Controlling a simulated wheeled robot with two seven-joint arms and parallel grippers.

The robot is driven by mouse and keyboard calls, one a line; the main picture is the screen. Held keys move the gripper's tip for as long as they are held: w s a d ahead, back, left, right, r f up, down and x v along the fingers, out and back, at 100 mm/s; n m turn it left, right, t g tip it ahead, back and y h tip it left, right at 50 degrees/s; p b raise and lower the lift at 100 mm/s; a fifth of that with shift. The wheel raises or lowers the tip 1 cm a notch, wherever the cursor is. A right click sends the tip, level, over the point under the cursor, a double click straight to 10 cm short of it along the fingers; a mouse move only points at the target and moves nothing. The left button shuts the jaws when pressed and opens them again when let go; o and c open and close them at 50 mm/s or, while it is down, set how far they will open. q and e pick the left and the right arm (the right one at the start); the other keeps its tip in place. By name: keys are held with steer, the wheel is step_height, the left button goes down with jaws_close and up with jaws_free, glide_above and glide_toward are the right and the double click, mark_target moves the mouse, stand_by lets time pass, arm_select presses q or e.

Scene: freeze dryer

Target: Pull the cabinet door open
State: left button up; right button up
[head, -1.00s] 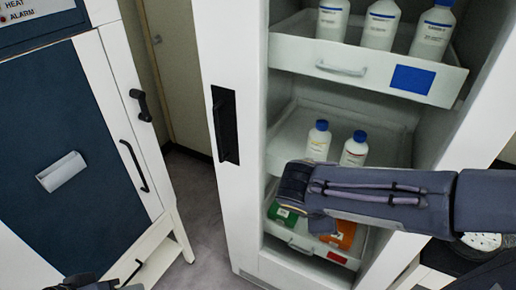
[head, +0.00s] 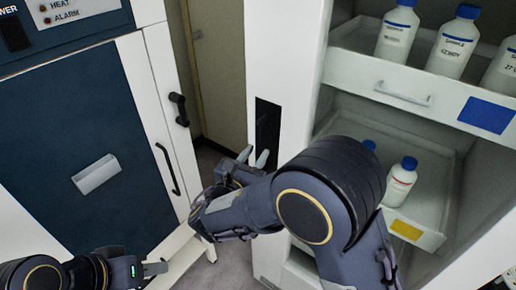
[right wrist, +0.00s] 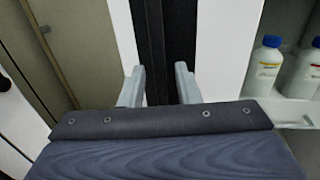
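The white cabinet (head: 300,60) stands at the right of the head view, with a white front upright bearing a long black handle (head: 267,125). Shelves and drawers show beside this upright; I cannot tell whether clear glass covers them. My right gripper (head: 256,158) is open in front of the handle's lower part. In the right wrist view its fingers (right wrist: 159,85) stand apart on either side of the black handle (right wrist: 166,45), with nothing visibly gripped. My right arm hides the handle's lower end. My left gripper (head: 156,268) is low at the left, its opening unclear.
The freeze dryer (head: 60,150), with a dark blue door and black handles (head: 167,168), stands at the left. A narrow gap separates it from the cabinet. Drawers hold white blue-capped bottles (head: 397,32); the upper drawer (head: 385,75) has a blue label.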

steer(key=shift+x, duration=0.95)
jaws_close()
